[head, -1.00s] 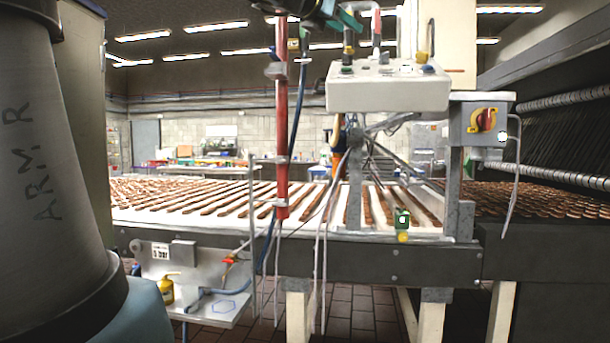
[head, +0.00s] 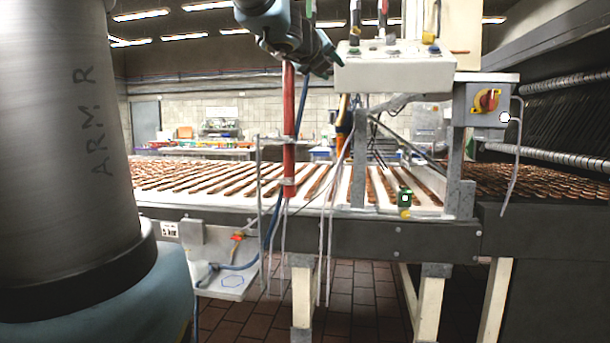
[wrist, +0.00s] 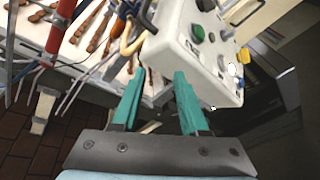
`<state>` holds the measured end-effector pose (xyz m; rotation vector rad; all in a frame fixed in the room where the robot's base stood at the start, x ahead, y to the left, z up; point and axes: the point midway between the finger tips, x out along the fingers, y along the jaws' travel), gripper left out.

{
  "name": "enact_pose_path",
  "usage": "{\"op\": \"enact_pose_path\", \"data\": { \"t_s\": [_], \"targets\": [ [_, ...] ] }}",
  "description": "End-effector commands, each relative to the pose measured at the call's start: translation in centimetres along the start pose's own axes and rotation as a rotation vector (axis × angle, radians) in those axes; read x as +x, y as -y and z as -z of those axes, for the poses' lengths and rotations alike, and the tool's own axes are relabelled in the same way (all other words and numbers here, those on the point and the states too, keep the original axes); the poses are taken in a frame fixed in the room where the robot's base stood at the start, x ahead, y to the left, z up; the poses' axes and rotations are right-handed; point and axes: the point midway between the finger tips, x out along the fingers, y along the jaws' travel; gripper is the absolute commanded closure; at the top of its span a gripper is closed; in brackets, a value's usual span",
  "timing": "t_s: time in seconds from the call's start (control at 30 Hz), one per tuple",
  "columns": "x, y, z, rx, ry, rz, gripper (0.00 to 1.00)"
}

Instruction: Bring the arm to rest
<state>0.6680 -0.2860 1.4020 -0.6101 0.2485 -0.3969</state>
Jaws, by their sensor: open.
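My gripper (wrist: 155,100) shows in the wrist view with its two teal fingers apart and nothing between them. In the head view my gripper (head: 332,60) is at the upper middle, partly hidden behind my arm's wrist, close to the left end of a white control box (head: 392,74). In the wrist view the control box (wrist: 195,45) lies just beyond and above the fingers. I cannot tell whether they touch it. My large grey arm link fills the left of the head view.
A red vertical pole (head: 290,130) stands behind my wrist. A conveyor (head: 330,222) with rows of brown biscuits runs across the middle. Loose cables hang near the pole. Tiled floor (head: 345,285) shows below.

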Motion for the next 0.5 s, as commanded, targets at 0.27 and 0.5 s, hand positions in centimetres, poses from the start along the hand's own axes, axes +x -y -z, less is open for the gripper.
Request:
{"op": "enact_pose_path", "data": {
  "t_s": [0.27,0.5],
  "targets": [
    [0.4,-15.2,10.2,-0.865,0.054,-0.421,0.56],
    [-5.7,-26.3,22.3,-1.565,0.280,-0.891,0.56]
  ]
}}
